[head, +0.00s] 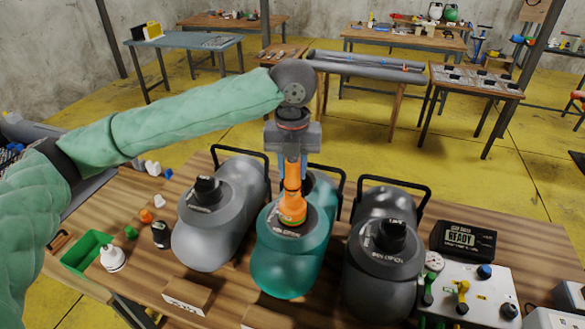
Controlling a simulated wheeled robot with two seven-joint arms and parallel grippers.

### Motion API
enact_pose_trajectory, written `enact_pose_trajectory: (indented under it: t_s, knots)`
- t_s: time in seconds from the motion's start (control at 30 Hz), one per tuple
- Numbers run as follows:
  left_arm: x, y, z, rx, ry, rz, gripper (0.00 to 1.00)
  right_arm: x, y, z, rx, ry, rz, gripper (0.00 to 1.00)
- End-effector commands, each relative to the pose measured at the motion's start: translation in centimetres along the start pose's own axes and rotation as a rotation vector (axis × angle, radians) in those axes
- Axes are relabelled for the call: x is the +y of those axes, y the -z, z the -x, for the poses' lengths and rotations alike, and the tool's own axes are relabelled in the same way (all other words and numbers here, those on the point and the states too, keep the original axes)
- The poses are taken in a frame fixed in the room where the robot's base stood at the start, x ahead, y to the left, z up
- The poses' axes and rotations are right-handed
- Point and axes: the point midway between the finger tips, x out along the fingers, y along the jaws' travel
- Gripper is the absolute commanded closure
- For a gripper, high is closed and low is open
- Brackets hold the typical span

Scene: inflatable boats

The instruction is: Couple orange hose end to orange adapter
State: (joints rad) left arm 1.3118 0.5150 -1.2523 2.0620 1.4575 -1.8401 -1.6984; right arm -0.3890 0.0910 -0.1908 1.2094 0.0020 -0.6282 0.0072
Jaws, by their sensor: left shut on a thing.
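My left gripper (292,166) points straight down over the teal boat (284,262) in the middle of the wooden table. It is shut on an upright orange hose end (292,178). A wider orange part (291,208), apparently the orange adapter, sits directly below, on the dark round top of the teal boat. The two orange parts look in line and close together; I cannot tell whether they are joined. A small loose orange piece (146,216) lies on the table at left. My right gripper is not in view.
Grey boats with black caps stand at left (212,232) and right (382,275), close beside the teal one. Black handles rise behind them. A READY display (463,241) and valve panel (478,296) are at right. A green tray (87,252) and white bottle (113,258) are at left.

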Motion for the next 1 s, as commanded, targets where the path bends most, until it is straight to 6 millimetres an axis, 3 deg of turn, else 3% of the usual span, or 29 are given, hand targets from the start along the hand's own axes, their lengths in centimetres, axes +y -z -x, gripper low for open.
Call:
enact_pose_trajectory:
  t_s: [1.0]
  knots:
    - [0.0, -0.1, 0.2, 0.000, 0.000, 0.000, 0.94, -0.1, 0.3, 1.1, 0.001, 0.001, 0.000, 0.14]
